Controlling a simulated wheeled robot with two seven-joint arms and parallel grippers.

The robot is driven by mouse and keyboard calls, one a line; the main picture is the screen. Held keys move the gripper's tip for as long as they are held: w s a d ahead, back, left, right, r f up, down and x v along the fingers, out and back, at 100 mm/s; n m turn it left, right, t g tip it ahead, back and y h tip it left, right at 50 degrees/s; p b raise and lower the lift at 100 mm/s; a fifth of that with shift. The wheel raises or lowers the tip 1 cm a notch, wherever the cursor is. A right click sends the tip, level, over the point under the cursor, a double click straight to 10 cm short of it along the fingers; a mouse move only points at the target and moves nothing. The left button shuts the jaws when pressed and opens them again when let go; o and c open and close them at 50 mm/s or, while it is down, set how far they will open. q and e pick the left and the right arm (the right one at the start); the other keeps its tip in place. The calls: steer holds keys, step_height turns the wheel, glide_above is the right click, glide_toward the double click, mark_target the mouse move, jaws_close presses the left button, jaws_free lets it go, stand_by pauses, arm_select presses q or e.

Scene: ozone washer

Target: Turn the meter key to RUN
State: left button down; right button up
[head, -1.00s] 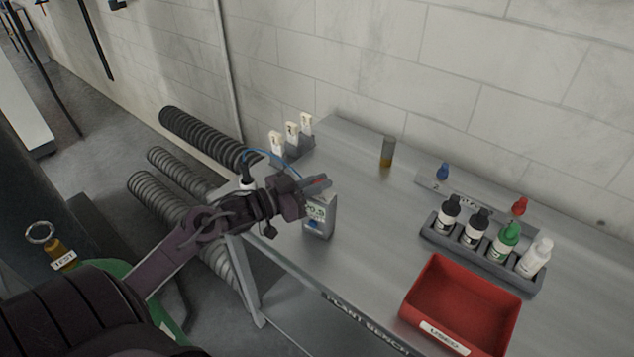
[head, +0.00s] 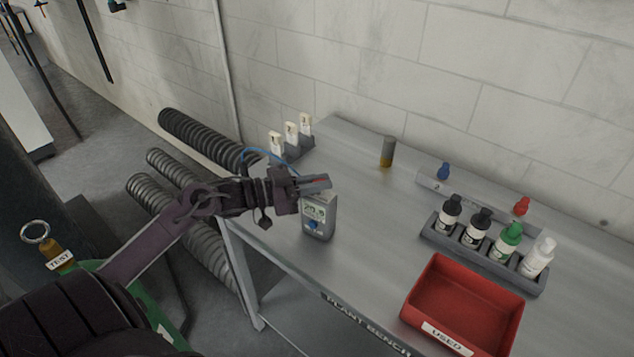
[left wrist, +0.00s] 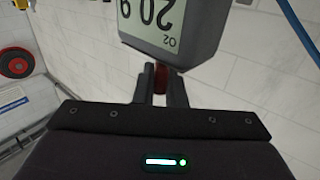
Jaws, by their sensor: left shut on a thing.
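The grey meter (head: 320,218) stands upright on the plant bench, with a digital display and a blue round part on its front. My left gripper (head: 322,183) is at the meter's top edge. In the left wrist view the meter (left wrist: 190,45) looks upside down, its display reading 20.9 and O2. There the gripper (left wrist: 162,88) is shut on a small red part (left wrist: 160,78) against the meter's edge, which appears to be the key. The fingers hide much of it, and no RUN marking is legible. My right gripper is not in view.
The bench (head: 362,225) is clear right of the meter. A red USED tray (head: 440,335) and a rack (head: 535,283) of several bottles stand to the right. A small vial (head: 387,152) stands behind. A blue cable (head: 262,151) arcs behind my gripper.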

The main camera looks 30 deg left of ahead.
arm_select(q)
steer(key=c, duration=1.5)
jaws_free()
steer(key=shift+d+f, duration=0.1)
steer(key=shift+s+a, duration=0.35)
steer(key=shift+a, duration=0.05)
steer(key=b+v, duration=0.1)
steer(key=v, duration=0.5)
steer(key=shift+s+a+b, duration=0.2)
steer(key=shift+s+b, duration=0.1)
steer(key=shift+b, duration=0.1)
